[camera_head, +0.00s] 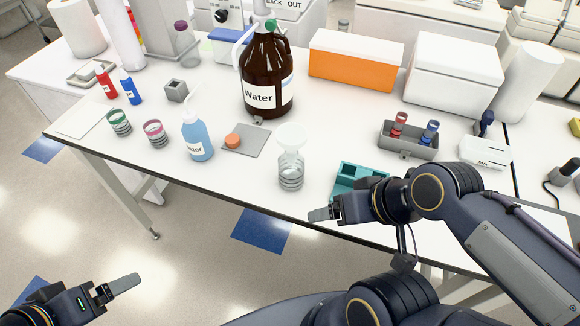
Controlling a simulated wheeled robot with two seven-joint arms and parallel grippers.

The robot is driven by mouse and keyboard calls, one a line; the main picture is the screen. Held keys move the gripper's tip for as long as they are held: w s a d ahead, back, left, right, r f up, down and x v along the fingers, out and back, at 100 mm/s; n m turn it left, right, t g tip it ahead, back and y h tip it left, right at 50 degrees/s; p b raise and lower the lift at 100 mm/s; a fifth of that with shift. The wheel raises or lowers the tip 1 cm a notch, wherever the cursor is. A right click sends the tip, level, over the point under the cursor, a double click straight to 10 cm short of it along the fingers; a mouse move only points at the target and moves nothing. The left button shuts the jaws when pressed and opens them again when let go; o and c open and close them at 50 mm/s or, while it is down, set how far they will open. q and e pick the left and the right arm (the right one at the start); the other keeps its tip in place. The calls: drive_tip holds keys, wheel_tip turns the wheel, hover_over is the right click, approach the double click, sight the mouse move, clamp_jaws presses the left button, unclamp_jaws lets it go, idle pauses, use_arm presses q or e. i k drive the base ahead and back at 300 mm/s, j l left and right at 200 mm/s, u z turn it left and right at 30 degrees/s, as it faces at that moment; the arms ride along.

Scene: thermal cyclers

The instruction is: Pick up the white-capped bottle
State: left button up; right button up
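A squeeze bottle of blue liquid (197,140) with a white cap and a "Water" label stands upright on the left half of the table. A clear ribbed container (291,172) with a wide translucent white top stands near the front edge, right of centre. Which one is the white-capped bottle I cannot tell for certain. My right gripper (322,214) is at the table's front edge, right of and nearer than the ribbed container, touching nothing visible. My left gripper (124,285) is low at the left, off the table over the floor. Their finger gaps are not visible.
A brown "Water" jug (266,75) stands behind the bottles. A grey mat (248,143) holds an orange-capped item. A teal tray (346,184) lies behind my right gripper. Green-topped (119,123) and pink-topped (155,133) jars stand at left. A grey rack (408,149) is at right.

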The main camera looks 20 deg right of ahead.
sight(194, 130)
drive_tip(key=l+z, duration=0.85)
